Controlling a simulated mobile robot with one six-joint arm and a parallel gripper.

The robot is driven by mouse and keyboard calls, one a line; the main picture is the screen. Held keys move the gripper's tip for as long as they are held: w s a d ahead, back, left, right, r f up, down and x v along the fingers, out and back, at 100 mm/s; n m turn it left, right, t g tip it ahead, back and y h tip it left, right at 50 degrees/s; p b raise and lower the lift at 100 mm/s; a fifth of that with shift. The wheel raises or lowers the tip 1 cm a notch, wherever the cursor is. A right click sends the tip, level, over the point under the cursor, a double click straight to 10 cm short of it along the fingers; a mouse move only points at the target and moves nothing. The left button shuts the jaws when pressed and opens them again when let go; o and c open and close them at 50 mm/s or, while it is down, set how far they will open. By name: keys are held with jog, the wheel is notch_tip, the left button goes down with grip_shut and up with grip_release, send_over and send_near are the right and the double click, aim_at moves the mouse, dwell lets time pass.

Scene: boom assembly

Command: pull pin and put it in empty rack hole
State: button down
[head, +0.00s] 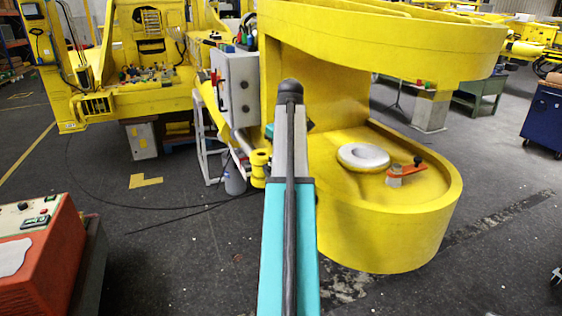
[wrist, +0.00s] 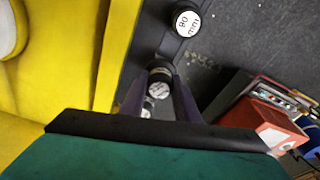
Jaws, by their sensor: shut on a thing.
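In the wrist view my gripper (wrist: 160,92) is shut on a dark pin (wrist: 160,76) with a white labelled top, between its two dark fingers. The label's text is too small to read. The pin is at a narrow dark grey rack (wrist: 173,48) beside the yellow structure; I cannot tell whether it is still seated in a hole. A second pin (wrist: 186,21), with a white top marked 90 mm, stands farther along the rack. Another white round top (wrist: 147,107) shows partly behind the fingers. No empty hole is clearly visible. In the head view my arm hides the gripper and pins.
A large yellow boom structure (head: 385,225) stands ahead and right, with a white ring (head: 363,157) and an orange-handled part (head: 405,170) on its ledge. A grey control box (head: 236,88) is left of my arm. An orange machine (head: 42,250) stands front left. Dark floor lies between.

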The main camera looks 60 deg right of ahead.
jog(key=shift+f+b, duration=0.3)
jog(key=shift+f, duration=0.75)
jog(key=c, duration=1.3)
grip_release()
jog(key=shift+f, duration=0.1)
jog(key=shift+s+a+r, duration=0.1)
jog(key=shift+s+r, duration=0.25)
jog(key=shift+r, duration=1.95)
jog(key=shift+s+a+r, duration=0.15)
jog(key=shift+s+r, duration=0.15)
jog(key=shift+r, duration=1.95)
jog(key=shift+s+a+r, duration=0.1)
jog(key=shift+s+r, duration=0.25)
jog(key=shift+r, duration=1.95)
